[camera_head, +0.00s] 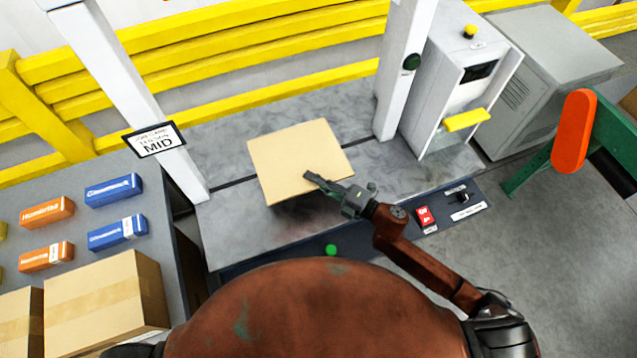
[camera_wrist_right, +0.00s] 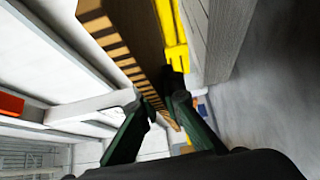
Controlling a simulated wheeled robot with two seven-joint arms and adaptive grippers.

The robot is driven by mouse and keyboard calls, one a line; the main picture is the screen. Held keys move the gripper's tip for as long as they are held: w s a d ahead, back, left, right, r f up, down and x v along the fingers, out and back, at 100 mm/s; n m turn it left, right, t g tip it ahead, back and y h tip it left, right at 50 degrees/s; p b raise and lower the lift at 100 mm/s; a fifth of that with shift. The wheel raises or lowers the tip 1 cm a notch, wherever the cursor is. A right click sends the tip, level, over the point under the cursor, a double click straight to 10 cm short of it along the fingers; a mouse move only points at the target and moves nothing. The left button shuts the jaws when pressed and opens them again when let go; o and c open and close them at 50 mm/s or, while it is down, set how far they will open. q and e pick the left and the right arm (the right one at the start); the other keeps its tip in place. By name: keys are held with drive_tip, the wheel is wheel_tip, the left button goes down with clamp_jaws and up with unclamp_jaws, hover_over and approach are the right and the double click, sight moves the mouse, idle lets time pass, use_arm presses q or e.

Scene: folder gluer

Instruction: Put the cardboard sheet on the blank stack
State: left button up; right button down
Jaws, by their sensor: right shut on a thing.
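The tan cardboard sheet (camera_head: 295,152) is above the grey worktop in the head view, with a dark shadow under its near edge. My right gripper (camera_head: 333,186) is shut on its near right edge. In the right wrist view the sheet (camera_wrist_right: 132,42) runs edge-on away from the green fingers (camera_wrist_right: 160,103), with a striped edge showing. I cannot pick out a separate blank stack; the sheet covers part of the worktop. My left gripper is not in view.
The grey worktop (camera_head: 235,240) is bare around the sheet. White posts (camera_head: 130,95) and (camera_head: 403,75) stand at its left and right. A white machine (camera_head: 460,75) stands behind right. Boxes (camera_head: 105,300) lie at left, a red switch (camera_head: 425,216) on the front panel.

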drive_tip(key=shift+w+d+f, duration=0.35)
drive_tip(key=shift+f, duration=0.2)
drive_tip(key=shift+w+d+f, duration=0.3)
drive_tip(key=shift+f, duration=0.2)
drive_tip(key=shift+w+d+f+b, duration=0.1)
drive_tip(key=shift+f+b, duration=0.1)
drive_tip(key=shift+f, duration=0.7)
drive_tip(key=shift+w+d+f+b, duration=0.1)
drive_tip(key=shift+f+b, duration=0.05)
drive_tip(key=shift+f, duration=0.75)
drive_tip(key=shift+f, duration=0.15)
drive_tip(key=c, duration=2.1)
unclamp_jaws()
drive_tip(key=shift+s+d, duration=0.1)
drive_tip(key=shift+d, duration=0.05)
drive_tip(key=v, duration=1.1)
drive_tip(key=shift+s+d+b, duration=0.2)
drive_tip(key=shift+d+b, duration=0.05)
drive_tip(key=shift+b, duration=0.05)
